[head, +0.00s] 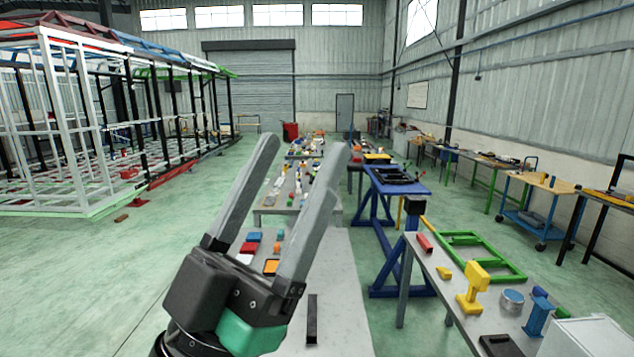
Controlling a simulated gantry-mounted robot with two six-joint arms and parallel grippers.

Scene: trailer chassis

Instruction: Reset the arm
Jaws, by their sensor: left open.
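My left gripper (306,148) shows large in the middle of the head view, close to the camera. Its two long grey fingers point up and are spread well apart, with nothing between them. The gripper body is dark with a teal-green part at its lower right. It hides part of the near grey table (345,315) behind it. My right gripper does not show in this view.
The near table bears small coloured blocks and a black bar (312,318). A right-hand table (425,262) holds a green frame (480,240) and yellow and blue parts. A blue stand (395,187) is beyond. A trailer frame (75,120) fills the left; open floor (130,260) lies before it.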

